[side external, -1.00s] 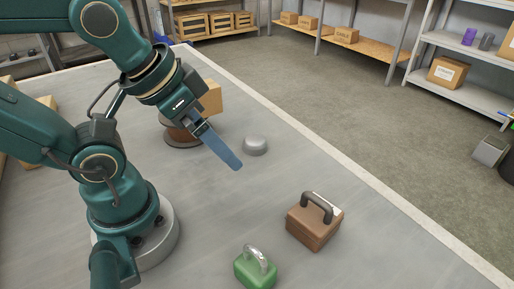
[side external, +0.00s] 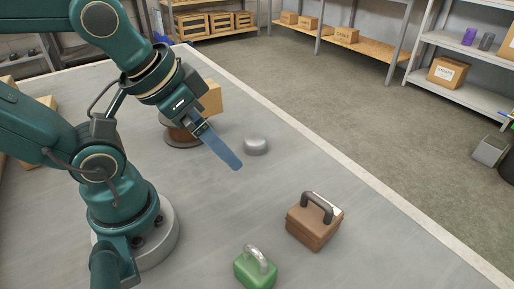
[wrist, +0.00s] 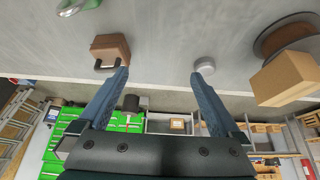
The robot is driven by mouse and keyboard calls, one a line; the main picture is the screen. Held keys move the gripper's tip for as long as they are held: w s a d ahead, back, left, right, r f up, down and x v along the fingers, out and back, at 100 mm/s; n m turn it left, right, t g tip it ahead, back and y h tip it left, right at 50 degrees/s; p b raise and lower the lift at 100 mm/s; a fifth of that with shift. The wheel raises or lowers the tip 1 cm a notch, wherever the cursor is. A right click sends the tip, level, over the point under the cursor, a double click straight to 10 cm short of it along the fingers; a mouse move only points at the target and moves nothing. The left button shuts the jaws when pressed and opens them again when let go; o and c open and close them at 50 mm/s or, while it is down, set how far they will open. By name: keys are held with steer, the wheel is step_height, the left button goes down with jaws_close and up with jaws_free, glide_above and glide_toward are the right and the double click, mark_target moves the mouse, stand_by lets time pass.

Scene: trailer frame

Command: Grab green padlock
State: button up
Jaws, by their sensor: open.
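The green padlock (side external: 255,269) with a silver shackle lies on the grey table at the bottom of the side view. It also shows at the top left edge of the wrist view (wrist: 75,5), partly cut off. My gripper (side external: 236,165) is above the table, up and to the left of the padlock and well apart from it. In the wrist view my gripper (wrist: 162,82) has its two blue fingers spread wide with nothing between them.
A brown padlock-shaped block (side external: 315,222) with a dark handle sits right of the green padlock. A small grey round piece (side external: 255,145) lies near my gripper. A cardboard box (side external: 211,98) and a brown round base (side external: 182,136) stand behind. The table (side external: 215,215) between is clear.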

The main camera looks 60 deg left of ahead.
steer(key=c, duration=0.8)
steer(key=m+g+h, duration=0.4)
steer(key=m+g, duration=0.3)
steer(key=m, duration=0.3)
glide_toward(255, 265)
steer(key=a+r, duration=0.3)
steer(key=a, duration=0.1)
steer(key=shift+s+d+f+m+g+h, duration=0.1)
steer(key=shift+d+f+m+g+h, duration=0.05)
steer(key=shift+d+f+g+h, duration=1)
steer(key=shift+s+d+f+m+g+h, duration=0.15)
steer(key=shift+d+f+g+h, duration=0.35)
steer(key=shift+d+f+g, duration=0.7)
steer(key=shift+w+d+f+m+g+h, duration=0.1)
steer(key=shift+d+f+m+g+h, duration=0.1)
steer(key=shift+d+f+g+h, duration=1)
